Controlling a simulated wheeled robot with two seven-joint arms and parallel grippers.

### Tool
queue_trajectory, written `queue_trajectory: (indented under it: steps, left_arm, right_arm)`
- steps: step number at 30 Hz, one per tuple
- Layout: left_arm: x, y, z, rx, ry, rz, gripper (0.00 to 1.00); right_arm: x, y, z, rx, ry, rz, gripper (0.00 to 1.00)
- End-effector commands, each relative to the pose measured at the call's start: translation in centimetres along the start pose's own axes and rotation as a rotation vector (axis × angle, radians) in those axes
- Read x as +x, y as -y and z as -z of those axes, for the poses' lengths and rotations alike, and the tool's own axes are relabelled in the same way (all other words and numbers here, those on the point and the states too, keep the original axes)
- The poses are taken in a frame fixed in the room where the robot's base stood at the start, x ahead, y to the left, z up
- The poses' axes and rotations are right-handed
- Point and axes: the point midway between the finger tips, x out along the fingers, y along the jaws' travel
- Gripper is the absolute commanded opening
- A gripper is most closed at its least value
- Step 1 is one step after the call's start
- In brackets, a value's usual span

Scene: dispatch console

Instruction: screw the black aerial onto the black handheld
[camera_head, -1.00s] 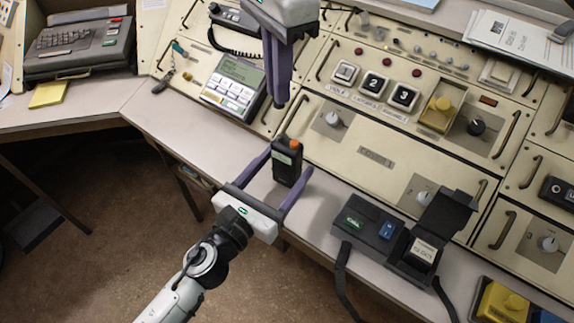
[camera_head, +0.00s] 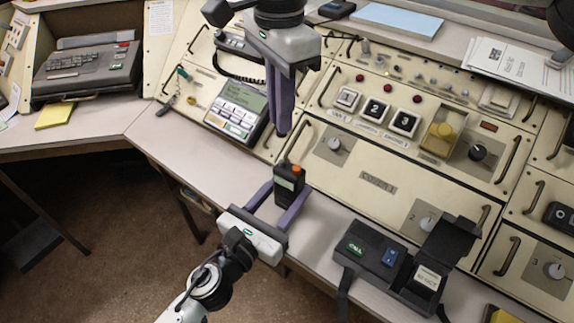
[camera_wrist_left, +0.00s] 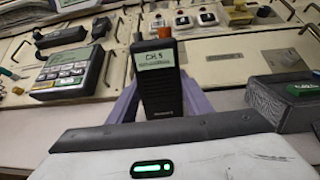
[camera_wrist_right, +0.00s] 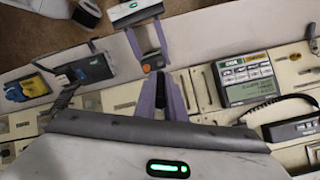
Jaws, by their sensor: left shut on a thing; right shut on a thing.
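The black handheld (camera_head: 288,187) stands upright near the counter's front edge, with an orange knob and a pale screen. My left gripper (camera_head: 284,200) is shut on it, one purple finger on each side. The right wrist view shows a dark sliver between the fingers (camera_wrist_right: 161,90). I cannot tell whether aerial and handheld touch.
A desk phone (camera_head: 237,108) stands left of the right gripper. A black box with an open lid (camera_head: 370,250) sits on the counter at right. The sloped console (camera_head: 385,180), with buttons and knobs, rises behind. The counter left of the handheld is clear.

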Motion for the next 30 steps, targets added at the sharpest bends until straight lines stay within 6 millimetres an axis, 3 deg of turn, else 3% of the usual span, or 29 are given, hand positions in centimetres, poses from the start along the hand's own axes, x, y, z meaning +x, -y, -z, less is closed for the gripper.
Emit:
queue_trajectory:
  steps: [9, 24, 30]
  left_arm:
    - [0.0, 0.0, 0.0, 0.0, 0.0, 0.0, 0.05]
    - [0.0, 0.0, 0.0, 0.0, 0.001, 0.0, 0.05]
    - [0.0, 0.0, 0.0, 0.0, 0.001, 0.0, 0.05]
  right_arm:
    - [4.3, -0.1, -0.1, 0.0, -0.001, -0.002, 0.0]
    - [4.4, 0.0, -0.1, 0.001, -0.002, -0.001, 0.0]
    - [5.3, -0.1, -0.1, 0.0, -0.003, -0.003, 0.0]
